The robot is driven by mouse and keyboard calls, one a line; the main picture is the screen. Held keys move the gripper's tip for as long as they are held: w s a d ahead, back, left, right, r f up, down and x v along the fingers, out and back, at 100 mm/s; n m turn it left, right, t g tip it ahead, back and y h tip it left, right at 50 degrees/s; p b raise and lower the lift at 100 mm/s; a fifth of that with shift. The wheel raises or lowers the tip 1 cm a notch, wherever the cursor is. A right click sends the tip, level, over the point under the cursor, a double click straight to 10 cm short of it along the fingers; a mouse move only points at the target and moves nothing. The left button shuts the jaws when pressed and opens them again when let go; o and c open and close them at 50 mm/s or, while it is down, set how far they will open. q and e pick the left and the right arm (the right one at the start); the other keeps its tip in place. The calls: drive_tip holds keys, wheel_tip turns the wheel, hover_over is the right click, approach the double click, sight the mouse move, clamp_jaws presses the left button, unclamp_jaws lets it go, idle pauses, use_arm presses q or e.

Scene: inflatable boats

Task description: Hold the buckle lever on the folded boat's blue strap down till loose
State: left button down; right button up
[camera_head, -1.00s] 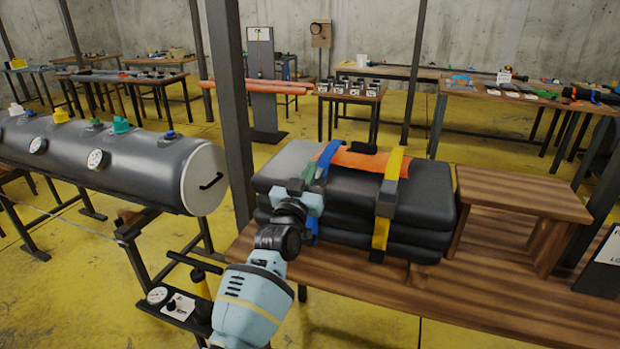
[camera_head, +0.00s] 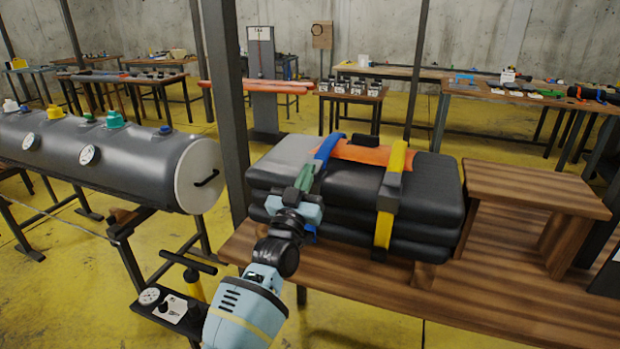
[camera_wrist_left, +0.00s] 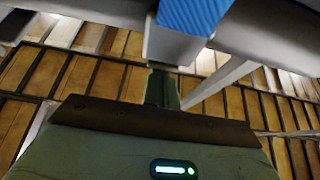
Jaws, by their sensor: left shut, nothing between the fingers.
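The folded boat (camera_head: 432,195) is a dark, layered bundle on a wooden table. A blue strap (camera_head: 329,147) crosses its left part and shows at the top of the left wrist view (camera_wrist_left: 195,14). There the strap runs into a grey buckle (camera_wrist_left: 178,46). My left gripper (camera_head: 305,178) is shut and empty at the blue strap on the boat's near left side. In the left wrist view its narrow green fingers (camera_wrist_left: 162,88) reach the buckle's lower edge; I cannot tell whether they touch. The lever's position is unclear. My right gripper is out of view.
A yellow strap (camera_head: 388,198) crosses the boat's right part, and an orange piece (camera_head: 360,154) lies on top. A wooden stand (camera_head: 535,185) is close on the right. A dark post (camera_head: 228,110) rises behind left, near a grey cylinder (camera_head: 110,158). The table's front right is clear.

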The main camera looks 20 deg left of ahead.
use_arm(q)
drive_tip(key=shift+f+t+b, duration=0.25)
drive_tip(key=shift+t+b, duration=0.1)
drive_tip(key=shift+t, duration=0.05)
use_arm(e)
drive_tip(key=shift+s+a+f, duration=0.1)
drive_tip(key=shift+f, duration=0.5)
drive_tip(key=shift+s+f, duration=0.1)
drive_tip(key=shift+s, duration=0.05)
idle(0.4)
